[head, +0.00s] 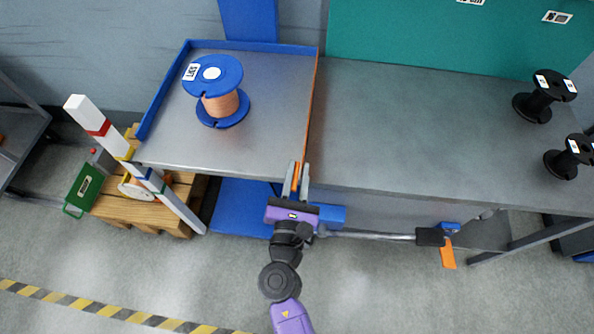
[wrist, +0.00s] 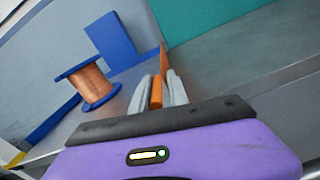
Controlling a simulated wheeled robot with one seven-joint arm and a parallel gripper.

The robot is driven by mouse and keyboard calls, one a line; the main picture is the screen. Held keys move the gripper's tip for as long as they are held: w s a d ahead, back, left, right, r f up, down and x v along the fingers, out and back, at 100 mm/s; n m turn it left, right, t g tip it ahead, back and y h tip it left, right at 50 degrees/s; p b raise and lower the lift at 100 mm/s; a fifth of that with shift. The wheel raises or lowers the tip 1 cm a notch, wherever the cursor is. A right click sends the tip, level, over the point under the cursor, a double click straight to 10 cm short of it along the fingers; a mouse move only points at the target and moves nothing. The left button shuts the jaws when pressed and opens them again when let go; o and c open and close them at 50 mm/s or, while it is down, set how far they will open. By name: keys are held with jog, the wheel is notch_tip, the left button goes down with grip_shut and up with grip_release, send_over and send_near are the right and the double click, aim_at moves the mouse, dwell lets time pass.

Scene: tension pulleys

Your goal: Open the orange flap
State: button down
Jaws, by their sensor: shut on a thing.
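The orange flap (head: 313,105) is a thin upright panel along the right edge of the blue-rimmed metal tray table. It runs from the back rim to the front edge. My gripper (head: 298,178) is at the front end of the flap, with one finger on each side of it, shut on it. In the wrist view the orange flap (wrist: 156,92) shows between the two grey fingers of my gripper (wrist: 158,93). The flap stands upright between the tray table and the grey bench.
A blue spool of copper wire (head: 219,95) stands on the tray table (head: 265,140). The grey bench (head: 420,130) to the right holds black spools (head: 541,97) at its far end. A striped post (head: 135,165) and a wooden pallet (head: 160,215) stand at the left.

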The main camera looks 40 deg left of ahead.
jog(key=shift+s+a+m+b, duration=0.1)
jog(key=shift+s+m+b, duration=0.05)
jog(key=shift+m+b, duration=0.35)
jog(key=shift+w+d+r+m+b, duration=0.1)
jog(key=shift+w+d+m+b, duration=0.2)
jog(key=shift+m, duration=0.4)
jog(key=shift+d, duration=0.1)
dwell(1.1)
jog(key=c, duration=1.5)
grip_release()
jog(key=shift+o, duration=0.2)
jog(key=shift+d, duration=0.1)
jog(key=v, duration=0.7)
jog(key=shift+s+d+b, duration=0.2)
jog(key=shift+s+b, duration=0.15)
